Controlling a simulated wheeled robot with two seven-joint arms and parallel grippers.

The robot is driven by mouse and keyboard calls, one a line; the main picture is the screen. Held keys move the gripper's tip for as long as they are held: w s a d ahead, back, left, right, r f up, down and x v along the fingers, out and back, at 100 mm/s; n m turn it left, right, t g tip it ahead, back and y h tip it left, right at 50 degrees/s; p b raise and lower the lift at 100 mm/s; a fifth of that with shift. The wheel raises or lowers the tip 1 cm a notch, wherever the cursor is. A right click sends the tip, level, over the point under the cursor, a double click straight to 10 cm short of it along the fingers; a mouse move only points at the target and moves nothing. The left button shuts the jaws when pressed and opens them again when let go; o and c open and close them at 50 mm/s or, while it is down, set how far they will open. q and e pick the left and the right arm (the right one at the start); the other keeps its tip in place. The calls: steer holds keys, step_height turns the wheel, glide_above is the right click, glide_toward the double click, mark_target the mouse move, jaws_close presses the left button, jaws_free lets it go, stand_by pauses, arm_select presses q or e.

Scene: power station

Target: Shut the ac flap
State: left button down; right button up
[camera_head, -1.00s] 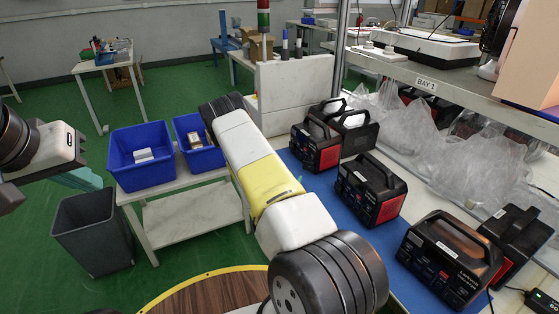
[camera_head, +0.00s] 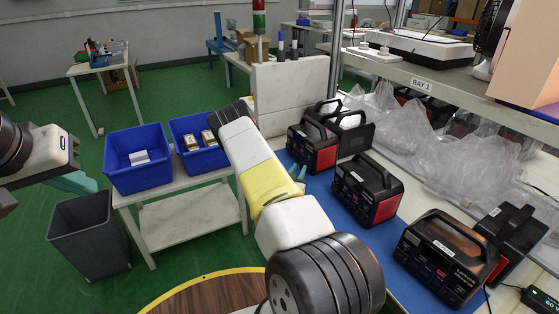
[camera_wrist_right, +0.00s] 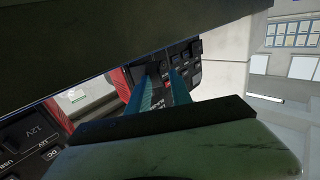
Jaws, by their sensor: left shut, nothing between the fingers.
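Several black power stations with red side panels stand on the blue mat (camera_head: 321,187): a far one (camera_head: 325,155), a middle one (camera_head: 385,207) and a near one (camera_head: 440,262). I cannot make out an AC flap on any of them. My right gripper (camera_head: 299,173) is mostly hidden behind its own arm, with teal fingertips showing left of the middle station. In the right wrist view, its fingers (camera_wrist_right: 161,92) are apart before a black socket panel (camera_wrist_right: 188,62); I cannot tell whether they touch it. My left gripper (camera_head: 78,183) is shut and empty, left of the bins.
Blue bins (camera_head: 140,175) with small boxes sit on a white cart (camera_head: 190,222). A dark waste bin (camera_head: 92,235) stands on the floor. Plastic-wrapped goods (camera_head: 440,145) lie behind the stations under a shelf labelled BAY 1 (camera_head: 425,83).

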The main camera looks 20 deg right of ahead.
steer(key=shift+c, duration=0.5)
jaws_close()
stand_by(0.8)
